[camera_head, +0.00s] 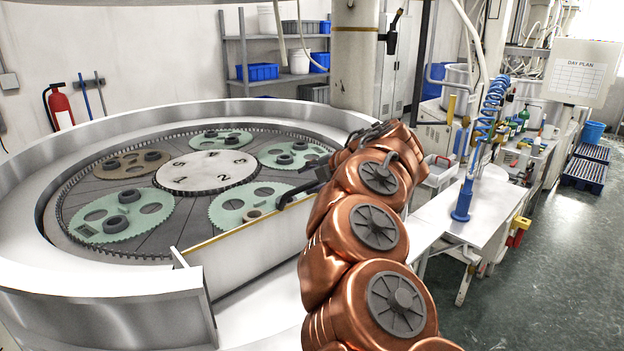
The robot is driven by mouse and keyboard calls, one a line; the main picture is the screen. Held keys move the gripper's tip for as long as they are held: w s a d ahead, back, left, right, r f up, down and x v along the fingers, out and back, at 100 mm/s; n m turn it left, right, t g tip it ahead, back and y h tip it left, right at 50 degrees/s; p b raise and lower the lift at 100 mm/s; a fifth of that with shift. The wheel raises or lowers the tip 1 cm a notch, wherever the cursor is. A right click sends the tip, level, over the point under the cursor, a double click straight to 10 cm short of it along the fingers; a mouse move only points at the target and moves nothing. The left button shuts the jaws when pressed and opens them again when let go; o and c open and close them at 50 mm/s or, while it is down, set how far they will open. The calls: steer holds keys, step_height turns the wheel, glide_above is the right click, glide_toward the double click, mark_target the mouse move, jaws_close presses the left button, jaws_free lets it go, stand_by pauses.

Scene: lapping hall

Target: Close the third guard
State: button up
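The round lapping machine fills the left, with a steel rim wall (110,305) around its plate. At its front right, a pale guard panel (245,262) with a yellow top edge stands upright beside the cut end of the rim wall. Its right end is hidden behind my copper arm. I cannot tell whether this is the third guard or whether it is fully closed. My gripper (299,192) shows as dark parts left of my arm, close to the panel's right end. Its fingers are mostly hidden, and contact with the panel cannot be told.
Green carriers (125,214) and a brown one (131,164) lie on the plate around a numbered centre disc (207,171). A column (355,65) rises behind. A white bench (478,205) with a blue coiled hose stands to the right.

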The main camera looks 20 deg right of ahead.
steer(key=shift+f, duration=0.15)
steer(key=shift+s+d, duration=0.1)
steer(key=shift+d, duration=0.05)
steer(key=shift+s+d+r, duration=0.1)
steer(key=shift+s+r, duration=0.05)
steer(key=shift+r, duration=0.05)
steer(key=v, duration=1.1)
steer(key=shift+s+r, duration=0.1)
steer(key=shift+r, duration=0.05)
